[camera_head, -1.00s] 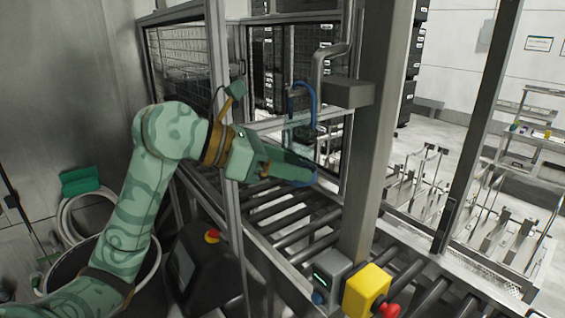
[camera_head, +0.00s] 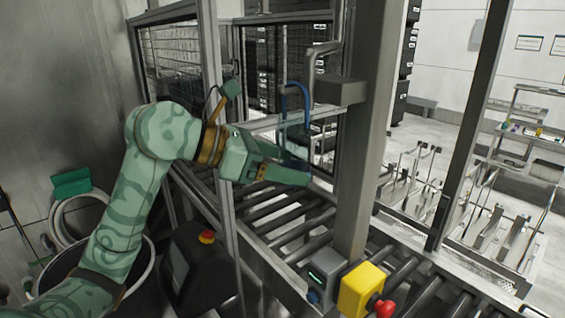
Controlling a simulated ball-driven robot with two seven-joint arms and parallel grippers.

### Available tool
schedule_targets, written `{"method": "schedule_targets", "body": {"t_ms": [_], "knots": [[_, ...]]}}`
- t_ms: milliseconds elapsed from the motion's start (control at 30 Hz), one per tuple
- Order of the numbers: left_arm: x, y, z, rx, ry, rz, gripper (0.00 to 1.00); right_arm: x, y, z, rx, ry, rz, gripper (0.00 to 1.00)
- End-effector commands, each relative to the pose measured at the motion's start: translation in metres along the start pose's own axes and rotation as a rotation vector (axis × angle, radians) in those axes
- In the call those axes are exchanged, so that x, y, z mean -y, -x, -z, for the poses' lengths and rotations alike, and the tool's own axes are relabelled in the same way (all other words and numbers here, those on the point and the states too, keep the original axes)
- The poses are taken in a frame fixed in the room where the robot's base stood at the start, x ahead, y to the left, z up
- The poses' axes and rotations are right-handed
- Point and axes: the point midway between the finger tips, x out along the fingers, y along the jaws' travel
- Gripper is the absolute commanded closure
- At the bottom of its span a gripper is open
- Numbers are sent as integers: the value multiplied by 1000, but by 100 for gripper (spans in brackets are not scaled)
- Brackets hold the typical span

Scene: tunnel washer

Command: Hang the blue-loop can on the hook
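The can (camera_head: 296,138) looks pale and see-through, with a blue loop (camera_head: 298,86) standing up above it. It is upright in front of the metal post, left of a grey bracket (camera_head: 340,91). A bent grey bar (camera_head: 318,56), which looks like the hook, rises by the bracket. I cannot tell whether the loop rests on it. My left gripper (camera_head: 305,170) is at the can's lower end, its two fingers spread with a gap between them. Whether a finger touches the can is unclear. My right gripper is out of view.
A roller conveyor (camera_head: 290,222) runs below the gripper. A thick metal post (camera_head: 362,150) stands just right of the can. A yellow box with a red button (camera_head: 362,288) and a grey box (camera_head: 327,268) sit at its foot. A frame upright (camera_head: 228,190) stands close to my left wrist.

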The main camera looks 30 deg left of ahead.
Motion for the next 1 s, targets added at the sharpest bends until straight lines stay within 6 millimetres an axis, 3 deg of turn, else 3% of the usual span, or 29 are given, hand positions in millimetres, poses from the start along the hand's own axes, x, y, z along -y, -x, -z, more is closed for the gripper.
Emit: {"method": "schedule_targets", "body": {"t_ms": [233,367,800,1000], "knots": [[0,1,0,0,0,0,28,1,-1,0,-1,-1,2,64],[-1,12,2,0,-1,-4,28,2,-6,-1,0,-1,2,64],[-1,122,5,-2,0,-6,28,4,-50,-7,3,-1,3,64],[-1,154,2,-2,1,-3,28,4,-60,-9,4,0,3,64]]}}
